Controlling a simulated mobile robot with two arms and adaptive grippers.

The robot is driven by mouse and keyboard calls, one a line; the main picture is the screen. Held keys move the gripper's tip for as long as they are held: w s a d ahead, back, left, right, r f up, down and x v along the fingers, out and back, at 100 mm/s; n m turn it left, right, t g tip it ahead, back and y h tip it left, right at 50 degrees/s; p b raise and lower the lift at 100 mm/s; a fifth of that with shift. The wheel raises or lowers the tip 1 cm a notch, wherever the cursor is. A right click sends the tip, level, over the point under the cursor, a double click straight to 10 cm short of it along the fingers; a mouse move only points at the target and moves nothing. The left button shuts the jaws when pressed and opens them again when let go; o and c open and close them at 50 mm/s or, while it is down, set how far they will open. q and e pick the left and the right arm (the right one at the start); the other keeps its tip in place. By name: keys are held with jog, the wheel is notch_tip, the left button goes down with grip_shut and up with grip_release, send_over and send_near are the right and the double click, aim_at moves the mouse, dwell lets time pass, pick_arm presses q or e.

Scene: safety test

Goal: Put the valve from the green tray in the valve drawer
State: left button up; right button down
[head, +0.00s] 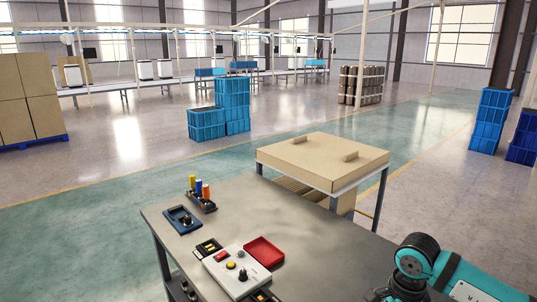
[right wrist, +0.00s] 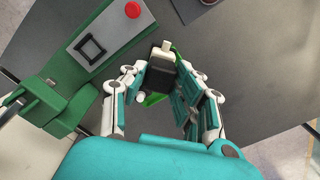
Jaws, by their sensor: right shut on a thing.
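In the right wrist view my right gripper (right wrist: 170,78) is shut on a dark block with a pale stub on top, apparently the valve (right wrist: 162,72). A small green patch shows under it; I cannot tell what that belongs to. A green fixture (right wrist: 62,98) lies to the left of the gripper, bearing a grey panel (right wrist: 112,32) with a black square frame and a red button; I cannot tell whether this is the green tray. In the head view my right arm enters at the lower right, its fingers out of sight. My left gripper is not in view. No valve drawer can be made out.
The grey worktable (head: 320,240) holds a white control box (head: 232,268), a red tray (head: 264,252), a blue tray (head: 176,222) and a rack with coloured cylinders (head: 202,204). A beige-topped stand (head: 318,152) with two blocks adjoins the far edge. The table's right middle is clear.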

jog(key=s+a+r+n, duration=0.2)
jog(key=s+a+n, duration=0.2)
jog(key=n, duration=0.6)
jog(key=s+a+r+n, duration=0.2)
jog(key=s+a+n, duration=0.2)
jog(key=s+n, duration=0.3)
jog(key=n, duration=0.3)
jog(key=shift+s+r, duration=0.3)
jog(key=shift+s, duration=0.05)
jog(key=shift+f, duration=0.15)
